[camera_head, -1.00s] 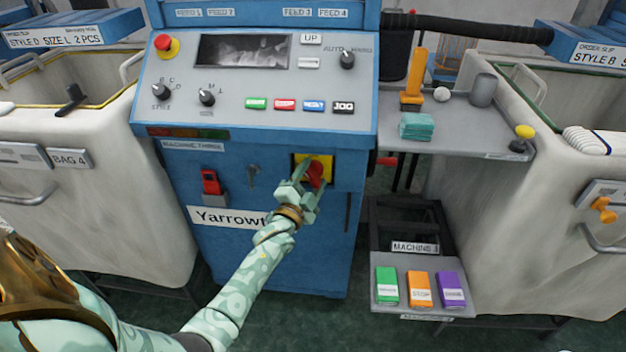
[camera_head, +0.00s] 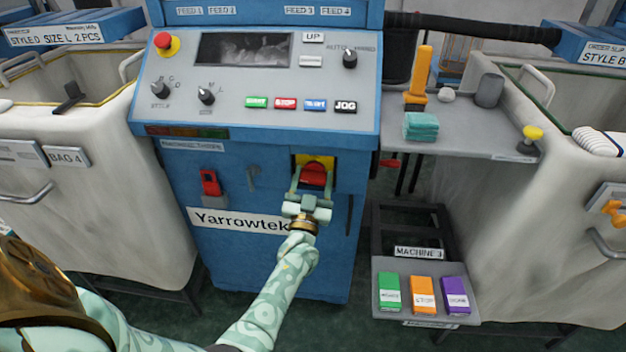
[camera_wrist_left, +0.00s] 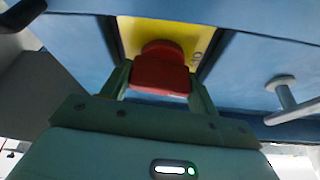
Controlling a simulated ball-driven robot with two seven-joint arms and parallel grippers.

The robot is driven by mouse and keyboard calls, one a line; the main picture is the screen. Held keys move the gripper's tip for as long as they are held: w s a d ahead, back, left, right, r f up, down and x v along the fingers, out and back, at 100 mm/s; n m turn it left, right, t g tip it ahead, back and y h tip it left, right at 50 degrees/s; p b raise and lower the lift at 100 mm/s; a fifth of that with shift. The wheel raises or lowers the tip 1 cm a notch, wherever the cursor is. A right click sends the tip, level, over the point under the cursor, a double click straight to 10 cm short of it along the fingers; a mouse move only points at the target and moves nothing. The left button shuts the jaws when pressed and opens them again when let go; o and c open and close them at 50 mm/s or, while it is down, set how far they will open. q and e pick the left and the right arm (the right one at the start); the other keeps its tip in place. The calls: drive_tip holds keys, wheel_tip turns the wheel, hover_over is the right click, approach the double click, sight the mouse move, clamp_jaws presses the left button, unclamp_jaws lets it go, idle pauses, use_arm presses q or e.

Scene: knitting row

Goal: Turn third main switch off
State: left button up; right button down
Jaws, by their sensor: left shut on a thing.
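The main switch is a red rotary handle (camera_head: 314,174) on a yellow plate (camera_head: 328,162), set in the blue front of the machine labelled Machine Three. My left gripper (camera_head: 312,184) reaches up to it from below, its two fingers on either side of the red handle. In the left wrist view the red handle (camera_wrist_left: 160,75) sits between the fingers, with the yellow plate (camera_wrist_left: 140,30) behind it. The left gripper is shut on the handle. The marking on the plate is mostly hidden. My right gripper is not in view.
Above is the sloped control panel (camera_head: 225,115) with knobs, coloured buttons and a red emergency stop (camera_head: 166,44). A grey shelf (camera_head: 465,135) and pedal box (camera_head: 425,316) stand at right.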

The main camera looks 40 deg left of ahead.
use_arm(q)
drive_tip(key=shift+f+n+g+y, duration=0.1)
drive_tip(key=shift+n+g+y, duration=0.3)
drive_tip(key=shift+n, duration=0.8)
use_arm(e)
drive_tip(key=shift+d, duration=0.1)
use_arm(q)
drive_tip(key=o, duration=0.7)
